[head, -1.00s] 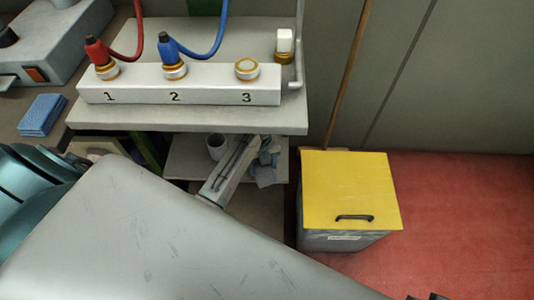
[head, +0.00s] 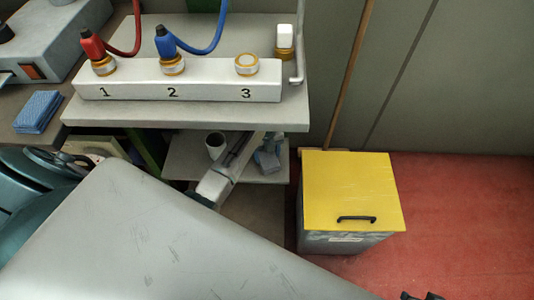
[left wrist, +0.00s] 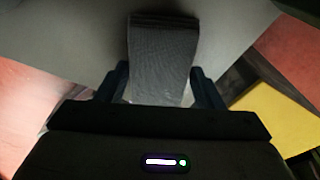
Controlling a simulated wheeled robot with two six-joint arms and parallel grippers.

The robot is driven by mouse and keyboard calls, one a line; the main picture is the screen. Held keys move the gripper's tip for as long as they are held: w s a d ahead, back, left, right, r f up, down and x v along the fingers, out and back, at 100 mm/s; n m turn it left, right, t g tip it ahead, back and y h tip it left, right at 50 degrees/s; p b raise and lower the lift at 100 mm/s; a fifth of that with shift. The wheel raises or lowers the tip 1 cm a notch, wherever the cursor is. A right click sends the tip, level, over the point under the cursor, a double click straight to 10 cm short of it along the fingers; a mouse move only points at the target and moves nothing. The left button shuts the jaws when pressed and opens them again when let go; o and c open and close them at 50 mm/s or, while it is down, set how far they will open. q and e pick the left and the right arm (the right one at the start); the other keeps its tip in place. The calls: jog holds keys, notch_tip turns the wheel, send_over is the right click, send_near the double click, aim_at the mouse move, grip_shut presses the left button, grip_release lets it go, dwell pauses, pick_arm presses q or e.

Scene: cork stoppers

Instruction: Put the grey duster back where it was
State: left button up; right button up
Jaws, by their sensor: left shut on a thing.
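The grey duster (left wrist: 162,50) shows in the left wrist view as a flat, ribbed grey piece. It lies between the two dark fingers of my left gripper (left wrist: 158,80), which is shut on it. In the head view only dark tips of my left gripper (head: 422,296) show at the bottom edge, in front of the yellow-lidded bin and to its right. The duster itself cannot be made out in the head view. My right gripper is not in view.
A bin with a yellow lid (head: 348,185) stands on the red floor (head: 465,215). A bench (head: 185,117) carries a numbered block (head: 180,83) with red and blue plugs. A blue cloth (head: 38,111) lies at left. Floor at right is clear.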

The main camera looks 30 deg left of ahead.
pick_arm(q)
jog(key=shift+f, duration=0.15)
jog(key=o, duration=0.9)
notch_tip(320, 180, up, 11)
jog(key=w+a+p, duration=0.1)
jog(key=p, duration=0.1)
jog(key=s+f+n+t+y, duration=0.1)
jog(key=s+f+n+t, duration=0.1)
jog(key=s+n, duration=1.25)
jog(key=shift+s+d+r+n+t+y, duration=0.2)
jog(key=shift+s+r+n+t, duration=0.25)
jog(key=shift+s+r+n, duration=1.25)
jog(key=shift+s+d+r+n+t+y, duration=0.15)
jog(key=shift+s+r+n+t, duration=0.45)
jog(key=shift+s+n, duration=2.1)
jog(key=shift+s+d+r+n+t+y, duration=0.1)
jog(key=shift+s+d+r+n+t, duration=0.2)
jog(key=shift+s+r+n, duration=1.95)
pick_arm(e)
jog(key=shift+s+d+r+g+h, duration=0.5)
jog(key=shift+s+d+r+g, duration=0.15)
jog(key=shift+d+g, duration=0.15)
pick_arm(q)
jog(key=shift+s+a+f+m, duration=0.1)
jog(key=shift+s+f+m, duration=0.95)
jog(key=shift+m, duration=0.15)
